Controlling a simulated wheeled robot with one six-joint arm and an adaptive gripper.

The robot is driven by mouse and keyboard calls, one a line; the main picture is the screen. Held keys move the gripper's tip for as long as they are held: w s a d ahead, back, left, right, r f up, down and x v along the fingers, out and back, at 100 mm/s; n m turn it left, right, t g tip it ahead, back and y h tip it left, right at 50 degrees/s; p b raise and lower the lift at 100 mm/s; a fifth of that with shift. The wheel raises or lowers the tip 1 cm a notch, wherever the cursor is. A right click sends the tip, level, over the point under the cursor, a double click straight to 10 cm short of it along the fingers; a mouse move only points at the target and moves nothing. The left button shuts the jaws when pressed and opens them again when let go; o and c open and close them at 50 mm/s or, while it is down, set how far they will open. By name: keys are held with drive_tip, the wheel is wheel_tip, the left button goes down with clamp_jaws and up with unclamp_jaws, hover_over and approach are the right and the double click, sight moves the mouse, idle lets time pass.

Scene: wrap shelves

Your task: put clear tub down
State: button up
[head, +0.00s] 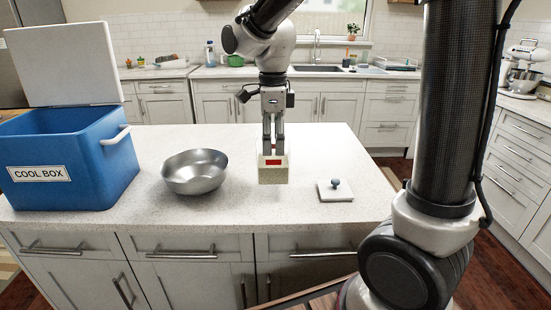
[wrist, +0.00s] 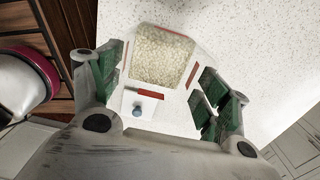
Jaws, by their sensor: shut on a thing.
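The clear tub (head: 273,172) has a red label on its front and is filled with pale grains, seen from above in the wrist view (wrist: 162,56). Its top is open. My gripper (head: 272,152) is shut on the tub, with a finger on either side of it; the green-padded fingers also show in the wrist view (wrist: 155,85). The tub is upright over the middle of the island counter (head: 225,218). I cannot tell whether its base touches the counter.
A white square lid (head: 335,195) with a blue knob lies on the counter right of the tub. A steel bowl (head: 194,172) stands to its left. An open blue cool box (head: 70,155) is at the far left. The counter just around the tub is clear.

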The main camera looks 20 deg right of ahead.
sight(273, 155)
drive_tip(key=shift+f, duration=2.05)
drive_tip(key=shift+f, duration=0.1)
drive_tip(key=o, duration=1.8)
drive_tip(key=shift+o, duration=0.2)
wheel_tip(273, 155, up, 12)
drive_tip(key=s+d+f+n+t, duration=0.1)
drive_tip(key=s+d+n+t, duration=0.1)
drive_tip(key=s+d+n, duration=0.5)
drive_tip(key=s+d+f+n+t, duration=0.1)
drive_tip(key=s+d+n+t, duration=0.1)
drive_tip(key=s+d+n, duration=0.5)
drive_tip(key=s+n, duration=0.5)
drive_tip(key=n, duration=0.2)
drive_tip(key=shift+d+f+n, duration=0.3)
drive_tip(key=shift+d+f, duration=0.05)
drive_tip(key=shift+d, duration=0.05)
